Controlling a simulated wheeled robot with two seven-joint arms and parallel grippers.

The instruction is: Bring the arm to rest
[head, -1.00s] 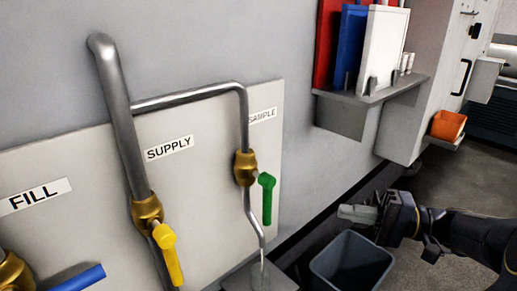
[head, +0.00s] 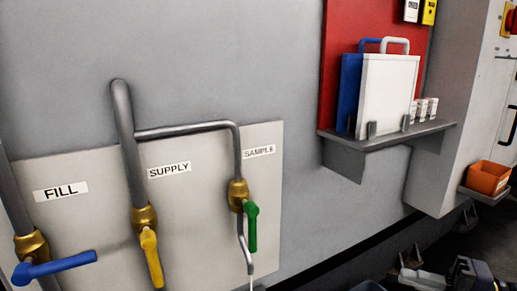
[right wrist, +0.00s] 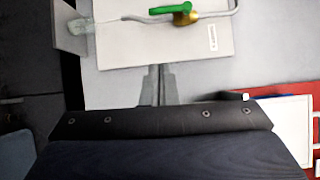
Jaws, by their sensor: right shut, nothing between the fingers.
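My right gripper (head: 407,277) is low at the right of the head view, cut off by the bottom edge. In the right wrist view its fingers (right wrist: 158,85) are together, with nothing between them. They show in front of the grey wall and the pale valve panel (right wrist: 150,48), apart from the green handle (right wrist: 172,8). My left gripper is in neither view.
The panel carries a blue FILL handle (head: 55,268), a yellow SUPPLY handle (head: 151,258) and a green SAMPLE handle (head: 251,228). A wall shelf (head: 385,139) holds blue and white boards. An orange bin (head: 488,178) stands at the right.

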